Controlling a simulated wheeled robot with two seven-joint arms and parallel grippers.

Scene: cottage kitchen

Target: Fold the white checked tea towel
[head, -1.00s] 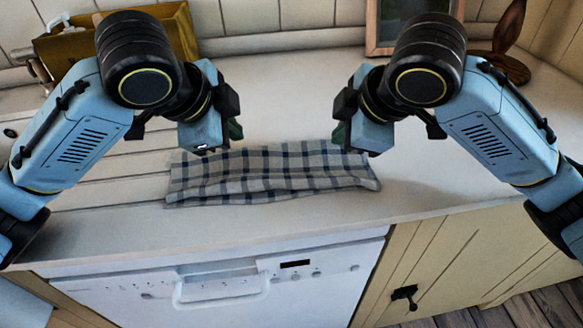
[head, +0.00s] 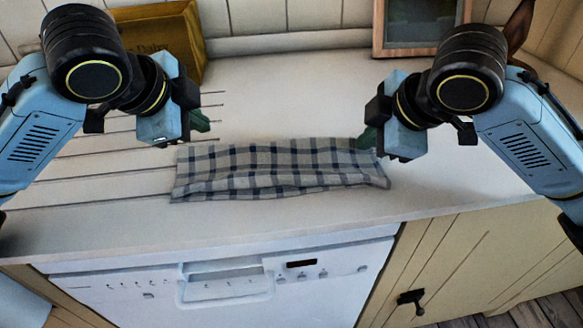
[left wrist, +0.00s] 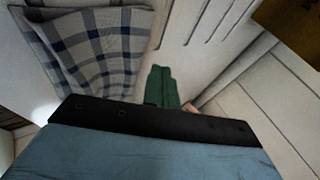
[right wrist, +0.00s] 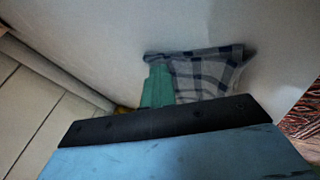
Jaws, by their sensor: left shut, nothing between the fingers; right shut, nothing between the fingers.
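The white checked tea towel (head: 280,167) lies on the counter as a long, narrow folded strip with dark blue lines and a slightly rumpled front edge. It also shows in the left wrist view (left wrist: 95,45) and in the right wrist view (right wrist: 205,75). My left gripper (head: 203,122) is shut and empty, above and behind the towel's left end. My right gripper (head: 368,138) is shut and empty by the towel's back right corner; I cannot tell if it touches the cloth. The green fingers show closed together in both wrist views.
The counter (head: 290,95) is clear behind the towel, with drainer grooves at left. A yellow box (head: 165,30) stands at the back left and a framed picture (head: 415,25) at the back right. A white dishwasher (head: 225,285) is below the front edge.

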